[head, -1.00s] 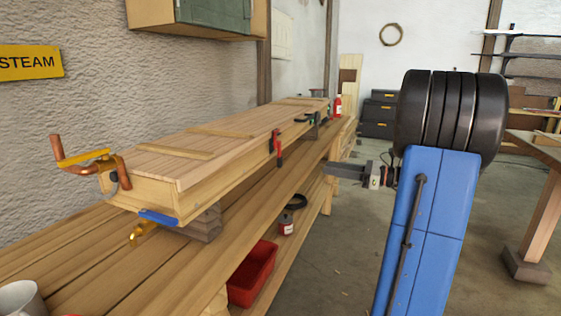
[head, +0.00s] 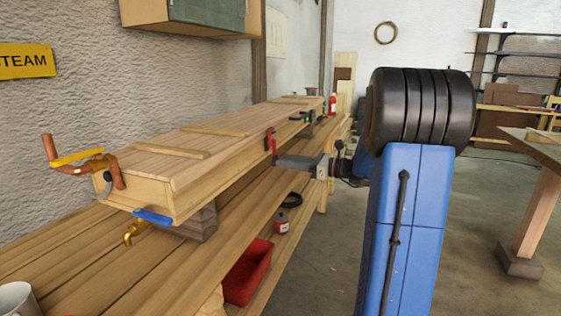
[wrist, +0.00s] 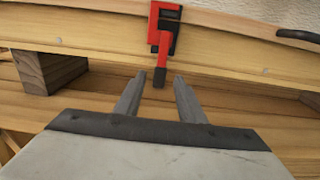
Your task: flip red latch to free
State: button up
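The red latch (head: 269,143) is on the front side of the long wooden steam box (head: 163,191). In the wrist view the red latch (wrist: 166,27) is at the top centre, with its lower arm hanging down over the box's lower edge. My gripper (head: 276,161) is close to the latch in the head view. In the wrist view my gripper (wrist: 160,76) is open, its two fingers apart, with the latch's lower tip just beyond and between the fingertips. Nothing is held. Whether a finger touches the latch I cannot tell.
The box rests on wooden blocks (head: 192,222) on a plank bench (head: 95,262). A dark handle (wrist: 298,36) is right of the latch. A copper pipe with a yellow lever (head: 78,157) is at the box's near end. A red bin (head: 247,272) sits below.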

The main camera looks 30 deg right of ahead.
jog(key=shift+x, duration=1.45)
grip_shut()
